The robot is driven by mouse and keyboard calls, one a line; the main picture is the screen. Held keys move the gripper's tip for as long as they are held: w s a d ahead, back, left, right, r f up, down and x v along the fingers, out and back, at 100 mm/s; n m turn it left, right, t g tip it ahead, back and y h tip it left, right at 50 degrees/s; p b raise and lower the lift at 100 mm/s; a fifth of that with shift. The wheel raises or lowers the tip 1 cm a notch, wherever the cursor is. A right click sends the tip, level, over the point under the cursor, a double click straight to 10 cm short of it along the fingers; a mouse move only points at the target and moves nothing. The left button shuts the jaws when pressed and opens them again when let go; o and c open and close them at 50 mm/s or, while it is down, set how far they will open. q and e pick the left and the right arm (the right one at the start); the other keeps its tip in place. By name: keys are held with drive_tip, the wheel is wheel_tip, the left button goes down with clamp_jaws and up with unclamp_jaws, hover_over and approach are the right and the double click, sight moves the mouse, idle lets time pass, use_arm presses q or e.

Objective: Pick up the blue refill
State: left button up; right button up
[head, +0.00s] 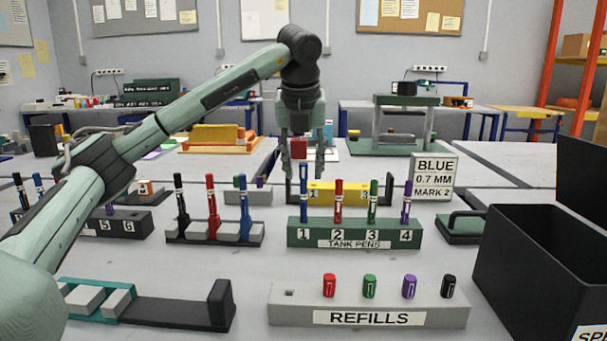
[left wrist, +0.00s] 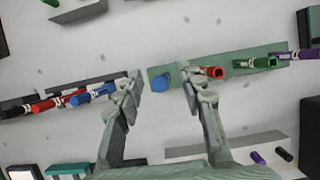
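My left gripper (head: 303,165) hangs open above the tank pens rack (head: 355,232). Its two fingers are spread apart in the left wrist view (left wrist: 168,88), with no thing held between them. Below and between them shows a blue cylinder end (left wrist: 160,83) at the rack's slot 1, where a blue pen (head: 304,203) stands upright. The refills rack (head: 290,316) is at the front with red (head: 329,285), green (head: 369,286), purple (head: 409,286) and black (head: 448,286) refills; its leftmost slot is empty. I cannot make out a blue refill for certain. My right gripper is out of view.
A rack of black, red and blue markers (head: 211,220) stands left of the tank pens. A sign (head: 434,177) reads BLUE 0.7 MM MARK 2. A black bin (head: 535,280) is at the right. The table between the two pen racks and the refills rack is clear.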

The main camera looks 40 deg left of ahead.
use_arm(q)
clamp_jaws()
